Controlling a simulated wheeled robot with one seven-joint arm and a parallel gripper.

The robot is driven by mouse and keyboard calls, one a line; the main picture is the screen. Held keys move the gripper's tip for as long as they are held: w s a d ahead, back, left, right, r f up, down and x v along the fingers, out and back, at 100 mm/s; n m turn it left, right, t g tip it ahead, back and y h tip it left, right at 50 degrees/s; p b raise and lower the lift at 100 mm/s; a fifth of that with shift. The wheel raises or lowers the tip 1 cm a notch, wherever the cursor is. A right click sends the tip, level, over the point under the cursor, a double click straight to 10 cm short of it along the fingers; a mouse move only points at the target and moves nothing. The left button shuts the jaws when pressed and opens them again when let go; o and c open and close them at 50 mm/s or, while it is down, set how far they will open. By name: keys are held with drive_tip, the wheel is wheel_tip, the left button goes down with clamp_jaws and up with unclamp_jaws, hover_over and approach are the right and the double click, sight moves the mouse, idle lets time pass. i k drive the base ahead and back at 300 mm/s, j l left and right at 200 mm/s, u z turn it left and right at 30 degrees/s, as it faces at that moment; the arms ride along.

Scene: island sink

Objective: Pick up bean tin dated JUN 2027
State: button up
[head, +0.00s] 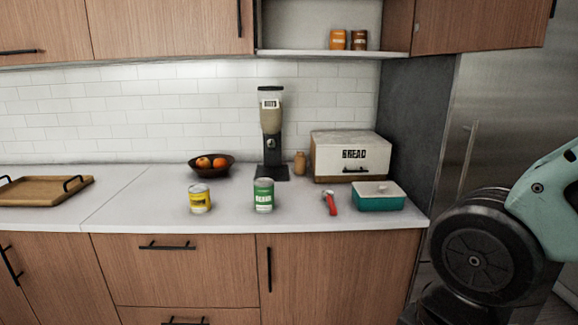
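No date is legible on either tin. My gripper is not in view; only part of my arm shows at the right edge, well apart from both tins.
A red-handled tool (330,203) and a teal box (378,196) lie right of the tins. Behind stand a dispenser (271,135), a bread box (351,158), a small jar (300,163) and a fruit bowl (211,166). A wooden tray (44,191) is at left. Counter around the tins is clear.

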sight(263, 187)
drive_tip(key=l+u, duration=0.1)
drive_tip(key=l, duration=0.45)
drive_tip(key=k+l+u, duration=0.15)
drive_tip(key=l, duration=0.35)
drive_tip(key=l+u, duration=0.1)
drive_tip(key=l, duration=0.45)
drive_tip(key=k+l+u, duration=0.1)
drive_tip(key=l, duration=0.45)
drive_tip(key=k+l+u, duration=0.1)
drive_tip(key=l, duration=0.4)
drive_tip(key=i+j+u, duration=0.2)
drive_tip(key=i+j, duration=0.35)
drive_tip(key=i+j+u, duration=0.25)
drive_tip(key=i+j, duration=0.4)
drive_tip(key=i+j+u, duration=0.2)
drive_tip(key=i+j, duration=0.25)
drive_tip(key=i, duration=0.2)
